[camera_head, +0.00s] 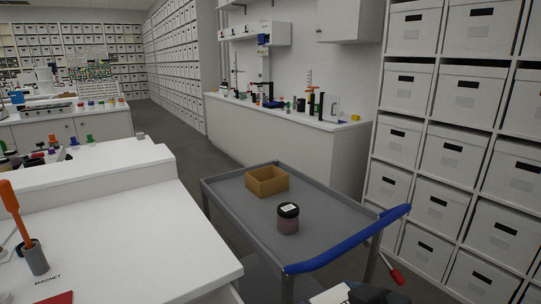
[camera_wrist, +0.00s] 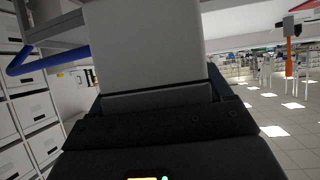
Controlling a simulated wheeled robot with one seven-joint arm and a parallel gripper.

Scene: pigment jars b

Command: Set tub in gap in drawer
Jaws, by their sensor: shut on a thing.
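My gripper (camera_wrist: 155,100) is shut on a pale grey, flat-faced thing (camera_wrist: 145,45), which fills the upper middle of the wrist view. Its full shape and any label are hidden, so I cannot tell for sure that it is the tub. In the head view, a dark part of my arm (camera_head: 368,294) and a white piece show at the bottom edge, largely cut off. A pinkish jar with a black lid (camera_head: 288,218) stands upright on the grey cart (camera_head: 240,205), apart from my gripper. No open drawer or gap shows clearly.
A tan open box (camera_head: 267,181) stands on the cart behind the jar. The cart has a blue handle (camera_head: 350,240) at its right. A white worktop (camera_head: 130,235) lies at left, with an orange-handled tool in a grey holder (camera_head: 35,257). Box shelves (camera_head: 455,150) line the right.

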